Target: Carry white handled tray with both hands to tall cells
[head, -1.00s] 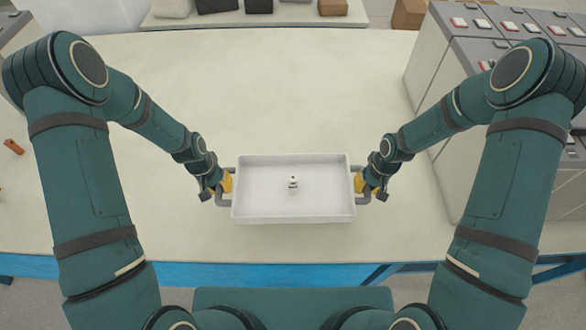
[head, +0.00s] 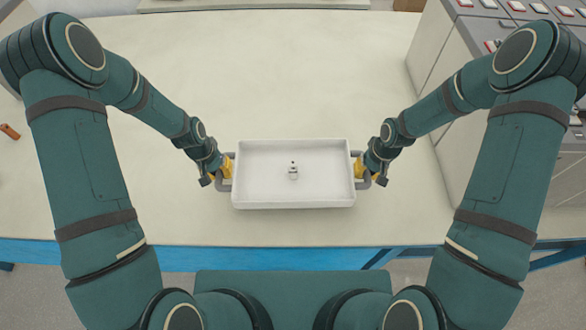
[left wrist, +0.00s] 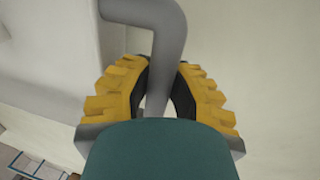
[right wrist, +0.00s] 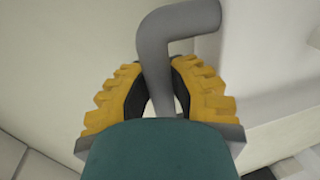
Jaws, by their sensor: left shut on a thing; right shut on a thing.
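The white handled tray (head: 293,200) is in the middle of the head view, over the pale table, and looks about level. A small white and dark object (head: 293,171) sits near the middle of its floor. My left gripper (head: 225,167) is shut on the tray's left grey handle, whose bar (left wrist: 160,40) passes between the yellow fingers in the left wrist view. My right gripper (head: 361,167) is shut on the right grey handle, and its bar (right wrist: 160,60) shows between the fingers in the right wrist view. Whether the tray touches the table is hard to tell.
The pale table (head: 290,80) is clear beyond the tray. Grey cabinets (head: 440,60) with red and white switches stand on the right. A shelf edge (head: 250,5) shows at the back. A small orange-brown thing (head: 10,131) lies at the far left.

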